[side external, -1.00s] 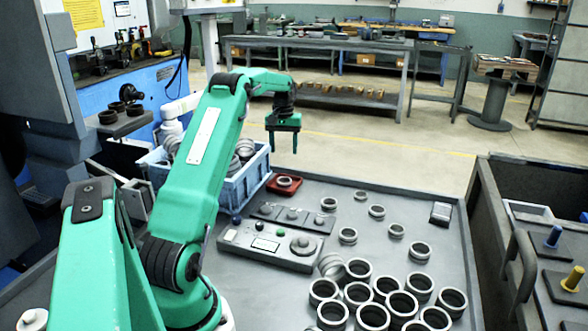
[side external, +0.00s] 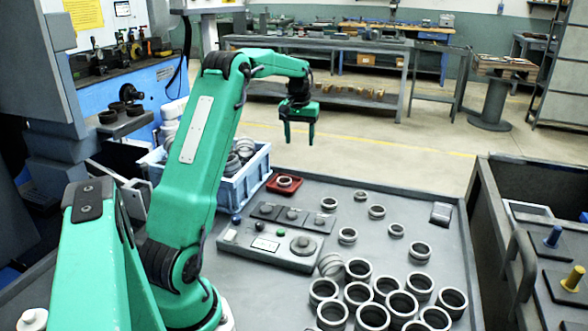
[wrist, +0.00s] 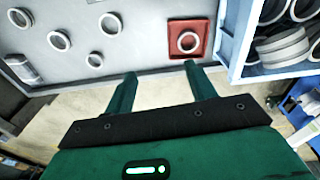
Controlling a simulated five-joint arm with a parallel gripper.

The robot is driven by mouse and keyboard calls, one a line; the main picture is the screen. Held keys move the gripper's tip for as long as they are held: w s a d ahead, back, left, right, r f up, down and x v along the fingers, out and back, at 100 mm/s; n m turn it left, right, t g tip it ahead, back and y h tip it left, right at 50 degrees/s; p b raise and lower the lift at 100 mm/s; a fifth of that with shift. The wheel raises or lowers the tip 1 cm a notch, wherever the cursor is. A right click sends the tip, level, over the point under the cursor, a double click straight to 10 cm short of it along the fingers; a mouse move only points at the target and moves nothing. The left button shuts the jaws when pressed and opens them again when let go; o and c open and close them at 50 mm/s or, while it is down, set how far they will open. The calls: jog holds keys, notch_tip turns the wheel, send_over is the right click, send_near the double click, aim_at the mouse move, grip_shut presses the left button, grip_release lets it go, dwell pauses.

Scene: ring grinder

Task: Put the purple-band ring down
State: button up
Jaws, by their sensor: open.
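A single ring (side external: 284,182) lies flat in a small red tray (side external: 271,187) beside the blue crate. In the wrist view the ring (wrist: 188,42) sits inside the red tray (wrist: 204,28), beyond the right fingertip. I cannot make out a purple band on it or on any other ring. My gripper (side external: 299,141) is open and empty, its fingers pointing down, well above the tabletop. In the wrist view my gripper (wrist: 160,71) has its two fingers apart with nothing between them.
A blue crate (side external: 232,197) holding rings stands left of the tray. A grey control panel (side external: 262,249) is in front of the tray. Many loose rings (side external: 357,294) cover the right and front of the grey table (side external: 440,239). A dark bin stands at the right.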

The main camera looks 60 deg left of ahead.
jog(key=s+d+r+m+t, duration=0.1)
jog(key=s+d+r+m, duration=0.15)
jog(key=d, duration=0.55)
jog(key=s+d+r+m+t, duration=0.1)
jog(key=d+r, duration=0.3)
jog(key=d, duration=0.3)
jog(key=s+d+r+m, duration=0.1)
jog(key=d+r, duration=0.2)
jog(key=d, duration=0.5)
jog(key=s+d+f+m+t, duration=0.1)
jog(key=s+d+f+m, duration=0.1)
jog(key=s+d, duration=0.5)
jog(key=s+d+f+m+t, duration=0.1)
jog(key=s+d+m+t, duration=0.1)
jog(key=s+d, duration=0.5)
jog(key=shift+s+f+m+h, duration=0.35)
jog(key=shift+s+m, duration=0.3)
jog(key=shift+s, duration=0.15)
jog(key=shift+d, duration=0.1)
